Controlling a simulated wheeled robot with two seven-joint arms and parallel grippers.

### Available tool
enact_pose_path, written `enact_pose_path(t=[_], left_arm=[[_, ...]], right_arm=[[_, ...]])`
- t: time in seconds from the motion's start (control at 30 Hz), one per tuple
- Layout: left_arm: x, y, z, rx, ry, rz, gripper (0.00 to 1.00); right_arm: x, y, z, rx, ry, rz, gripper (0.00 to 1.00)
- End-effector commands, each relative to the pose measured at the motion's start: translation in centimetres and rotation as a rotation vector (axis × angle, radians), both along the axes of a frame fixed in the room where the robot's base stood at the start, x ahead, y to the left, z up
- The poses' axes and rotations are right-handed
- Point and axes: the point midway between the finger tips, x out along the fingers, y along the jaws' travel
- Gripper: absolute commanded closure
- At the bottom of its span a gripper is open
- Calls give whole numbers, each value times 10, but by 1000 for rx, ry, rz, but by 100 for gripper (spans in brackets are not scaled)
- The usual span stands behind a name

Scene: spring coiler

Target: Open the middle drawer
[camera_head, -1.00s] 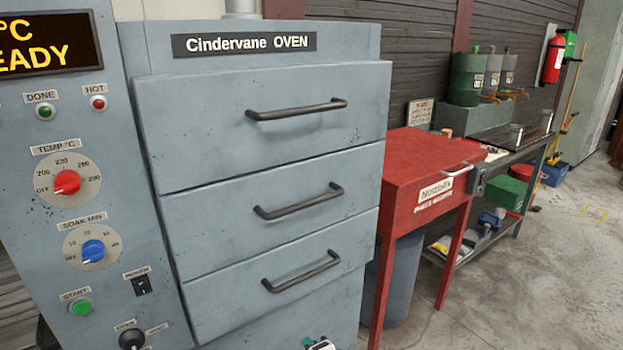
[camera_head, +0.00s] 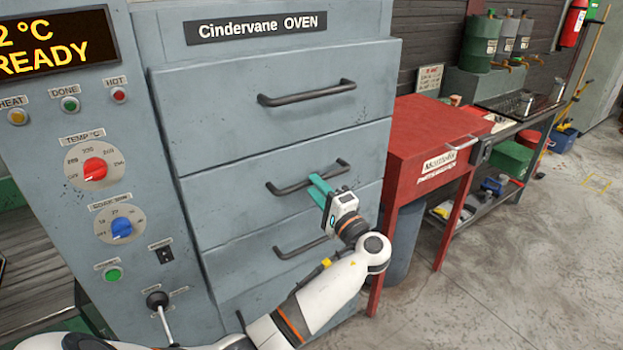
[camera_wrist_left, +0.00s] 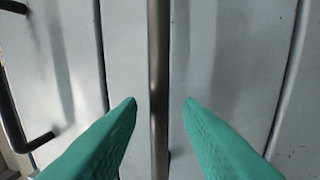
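The middle drawer (camera_head: 235,200) of the grey Cindervane oven is closed, in line with the drawers above and below it. Its dark bar handle (camera_head: 287,190) is partly hidden by my left gripper (camera_head: 317,186), which has teal fingers and is at the handle's middle. In the left wrist view the handle (camera_wrist_left: 159,60) runs upright between the two fingers (camera_wrist_left: 160,102). The fingers are open, with a gap on each side of the bar. My right gripper is not in view.
The upper drawer handle (camera_head: 306,93) and lower drawer handle (camera_head: 300,247) stick out above and below. A red cabinet (camera_head: 425,135) stands close on the right. The control panel with knobs (camera_head: 95,170) is on the left. The floor (camera_head: 500,270) at right is clear.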

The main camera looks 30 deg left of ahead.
Motion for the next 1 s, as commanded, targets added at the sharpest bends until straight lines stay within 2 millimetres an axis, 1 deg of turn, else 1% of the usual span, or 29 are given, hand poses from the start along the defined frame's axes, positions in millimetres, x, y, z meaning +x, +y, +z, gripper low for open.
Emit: enact_pose_path(t=[0.03, 0.1, 0.2, 0.33, 0.57, 0.7, 0.77, 1.0], left_arm=[[3, 7, 4, 3, -1, 1, 68], [6, 15, 4, 2, 0, 1, 68], [9, 22, 5, 1, 0, -1, 68], [11, 26, 5, 0, 0, -1, 68], [11, 26, 5, 0, -1, -1, 68], [11, 26, 5, 0, -1, -1, 90], [11, 26, 5, -1, 0, -1, 100], [11, 26, 5, -1, 0, -1, 100]], right_arm=[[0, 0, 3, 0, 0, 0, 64], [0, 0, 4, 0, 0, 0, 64], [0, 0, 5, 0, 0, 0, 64], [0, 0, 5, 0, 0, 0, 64], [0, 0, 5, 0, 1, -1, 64], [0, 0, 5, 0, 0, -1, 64], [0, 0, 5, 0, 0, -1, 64], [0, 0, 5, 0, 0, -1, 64]])
